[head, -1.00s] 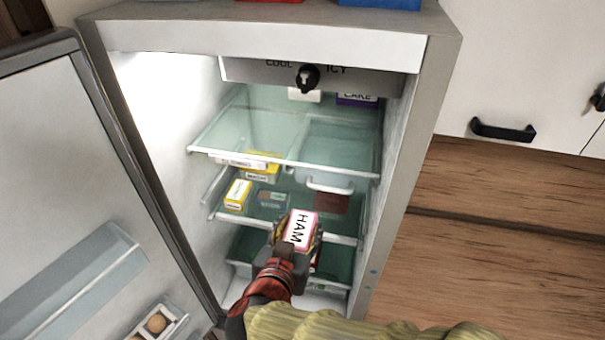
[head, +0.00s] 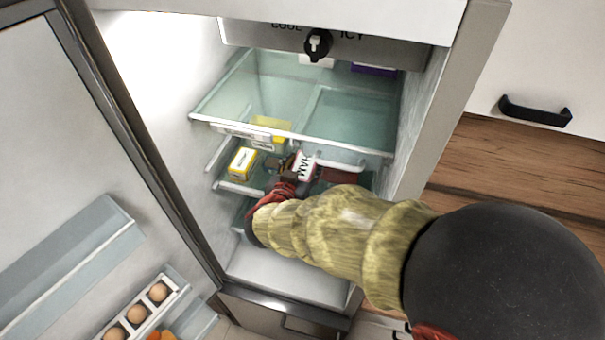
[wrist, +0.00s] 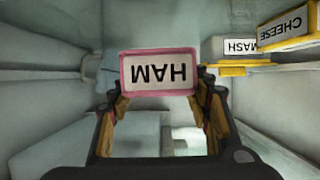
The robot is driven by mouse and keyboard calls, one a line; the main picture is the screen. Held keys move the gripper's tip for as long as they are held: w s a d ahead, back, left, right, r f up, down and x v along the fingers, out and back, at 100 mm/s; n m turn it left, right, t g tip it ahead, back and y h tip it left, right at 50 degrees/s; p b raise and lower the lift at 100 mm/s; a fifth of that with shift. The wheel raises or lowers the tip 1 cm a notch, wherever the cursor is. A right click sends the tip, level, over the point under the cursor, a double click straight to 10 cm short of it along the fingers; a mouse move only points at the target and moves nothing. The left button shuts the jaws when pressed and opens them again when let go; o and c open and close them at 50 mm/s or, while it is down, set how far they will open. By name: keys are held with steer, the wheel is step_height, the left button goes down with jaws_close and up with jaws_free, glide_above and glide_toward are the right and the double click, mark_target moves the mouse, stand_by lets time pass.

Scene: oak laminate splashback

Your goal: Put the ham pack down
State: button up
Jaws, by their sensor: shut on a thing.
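The ham pack (head: 305,165) is a small white box with a pink edge and the word HAM on it. It is inside the open fridge, at the level of the middle shelf. My gripper (head: 287,174) is shut on it; my arm reaches in from the lower right. In the wrist view the ham pack (wrist: 158,73) sits across the ends of my two fingers (wrist: 160,100). Whether its underside touches the shelf is hidden.
A yellow-and-white box (head: 242,163) stands left on the middle shelf. The glass shelf (head: 300,141) lies above. The open door (head: 75,130) with eggs (head: 136,312) is at left.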

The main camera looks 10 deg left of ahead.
mark_target(302, 174)
steer(key=shift+w+a+f, duration=0.2)
steer(key=shift+w+f, duration=0.7)
steer(key=shift+f, duration=0.2)
steer(key=shift+w+a+f, duration=0.1)
steer(key=shift+f, duration=1.45)
steer(key=shift+f, duration=0.15)
steer(key=o, duration=1.3)
steer(key=v, duration=1.2)
